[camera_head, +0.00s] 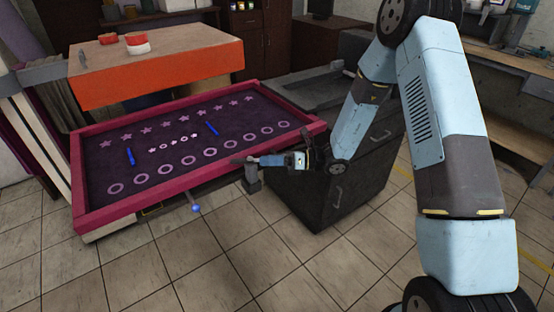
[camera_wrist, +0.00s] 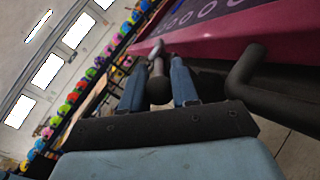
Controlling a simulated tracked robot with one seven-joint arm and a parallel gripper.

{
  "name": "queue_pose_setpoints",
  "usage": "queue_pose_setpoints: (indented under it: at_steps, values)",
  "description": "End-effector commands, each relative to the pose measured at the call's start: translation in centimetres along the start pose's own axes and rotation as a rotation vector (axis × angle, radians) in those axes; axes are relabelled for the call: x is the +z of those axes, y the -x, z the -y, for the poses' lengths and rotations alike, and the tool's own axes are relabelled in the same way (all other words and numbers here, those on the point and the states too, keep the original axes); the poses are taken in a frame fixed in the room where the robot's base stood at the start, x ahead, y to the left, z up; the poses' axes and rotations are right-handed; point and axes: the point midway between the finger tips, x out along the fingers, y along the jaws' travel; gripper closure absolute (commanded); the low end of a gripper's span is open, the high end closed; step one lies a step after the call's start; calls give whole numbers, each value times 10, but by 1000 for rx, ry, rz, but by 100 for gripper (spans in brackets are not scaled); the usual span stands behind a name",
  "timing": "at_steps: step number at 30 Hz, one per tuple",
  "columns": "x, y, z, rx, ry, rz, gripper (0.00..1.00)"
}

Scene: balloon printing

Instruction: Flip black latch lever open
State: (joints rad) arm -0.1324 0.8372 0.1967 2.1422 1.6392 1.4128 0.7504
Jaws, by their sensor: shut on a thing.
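My gripper (camera_head: 265,161) is at the front right edge of the magenta frame (camera_head: 170,201), its fingers pointing left. In the wrist view its two blue fingers (camera_wrist: 160,72) stand on either side of a black knob-like grip on a metal rod, the latch lever (camera_wrist: 158,88). The gripper is shut on this lever. The lever's far end sits close to the magenta frame. A dark bracket-like part (camera_head: 252,184) hangs just below the fingers in the head view. The lever itself is mostly hidden there by the gripper.
A thick bent black bar (camera_wrist: 246,76) lies right of the fingers, close to them. A blue-tipped knob (camera_head: 196,208) sticks out below the frame's front. A dark cabinet (camera_head: 340,187) stands right of the frame. Tiled floor in front is free.

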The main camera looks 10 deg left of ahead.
Motion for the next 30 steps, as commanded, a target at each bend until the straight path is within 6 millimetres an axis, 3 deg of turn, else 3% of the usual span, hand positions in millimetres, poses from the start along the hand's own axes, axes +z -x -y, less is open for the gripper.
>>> queue_pose_setpoints:
  at_steps: [4,13,14,21,30]
  values:
    - [-1,-12,-3,38,2,-25,100]
    - [-2,-12,-4,43,2,-29,100]
    - [-2,-12,-4,43,2,-29,70]
    - [-2,-11,-4,42,2,-29,47]
    - [-2,-9,-3,41,2,-28,47]
